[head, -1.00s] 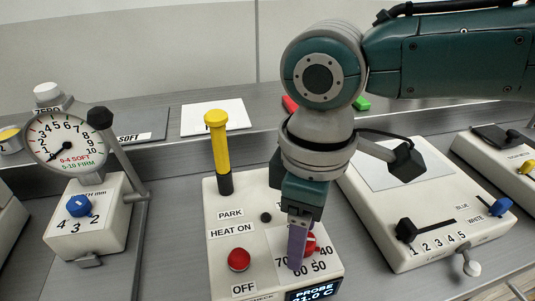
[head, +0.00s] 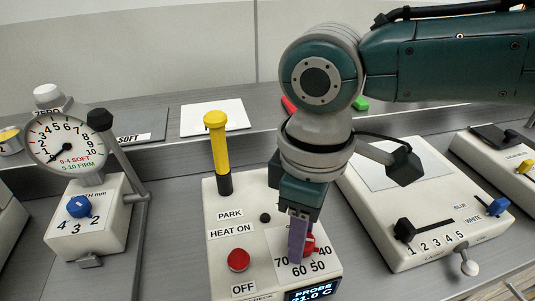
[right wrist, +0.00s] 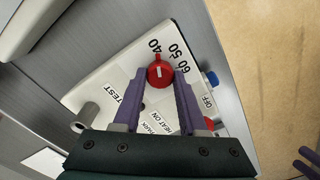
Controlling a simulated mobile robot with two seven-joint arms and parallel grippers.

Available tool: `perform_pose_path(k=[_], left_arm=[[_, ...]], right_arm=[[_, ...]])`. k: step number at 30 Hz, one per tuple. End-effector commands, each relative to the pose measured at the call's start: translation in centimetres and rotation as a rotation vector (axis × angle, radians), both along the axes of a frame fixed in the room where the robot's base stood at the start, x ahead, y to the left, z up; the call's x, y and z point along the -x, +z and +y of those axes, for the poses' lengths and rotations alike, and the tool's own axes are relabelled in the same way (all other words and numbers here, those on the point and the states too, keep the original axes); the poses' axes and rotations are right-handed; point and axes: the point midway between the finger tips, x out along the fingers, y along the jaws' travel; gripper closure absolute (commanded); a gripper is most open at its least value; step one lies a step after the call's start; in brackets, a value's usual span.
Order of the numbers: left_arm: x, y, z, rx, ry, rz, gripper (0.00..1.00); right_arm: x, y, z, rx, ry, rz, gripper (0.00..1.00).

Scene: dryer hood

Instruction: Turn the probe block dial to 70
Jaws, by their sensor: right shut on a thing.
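The probe block (head: 222,270) is a white box with a red dial, which shows right of the finger in the head view (head: 309,244) and between the fingers in the right wrist view (right wrist: 160,72). Numbers 70, 60, 50 and 40 ring it. A white line crosses the dial, lying roughly along the direction of 40. My right gripper (right wrist: 158,95) is shut on the dial, with purple fingers at its sides; in the head view it comes down from above (head: 298,255). Purple fingers at the right wrist view's lower right edge look like my left gripper (right wrist: 307,160); the rest is cut off.
The yellow-handled probe (head: 217,145) stands upright at the block's back left, and a red button (head: 238,260) is in front. A dial gauge stand (head: 97,215) is at left. A white box with sliders (head: 425,215) is close on the right. Bare bench lies left of the block.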

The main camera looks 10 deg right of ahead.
Motion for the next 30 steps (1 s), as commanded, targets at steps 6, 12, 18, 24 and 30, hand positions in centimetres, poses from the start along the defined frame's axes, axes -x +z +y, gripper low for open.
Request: perform_pose_path(k=[6, 12, 18, 24, 30], left_arm=[[0.0, 1.7, 0.0, 0.0, 0.0, 0.0, 0.5], [0.0, 3.4, 0.0, -0.002, -0.002, 0.0, 0.5], [0.0, 5.0, 0.1, -0.006, -0.004, -0.001, 0.5], [0.0, 6.3, 0.2, -0.009, -0.006, 0.0, 0.5], [0.0, 7.4, 0.3, -0.01, -0.007, 0.0, 0.5]], right_arm=[[0.1, 0.4, 0.1, -0.001, -0.122, 0.004, 1.0], [0.1, 0.5, 0.1, -0.003, -0.298, 0.005, 1.0], [0.1, 0.4, 0.0, -0.001, -0.489, 0.005, 1.0], [0.1, 0.4, 0.0, -0.001, -0.679, 0.005, 1.0], [0.0, 0.3, 0.0, -0.001, -0.869, 0.005, 1.0]])
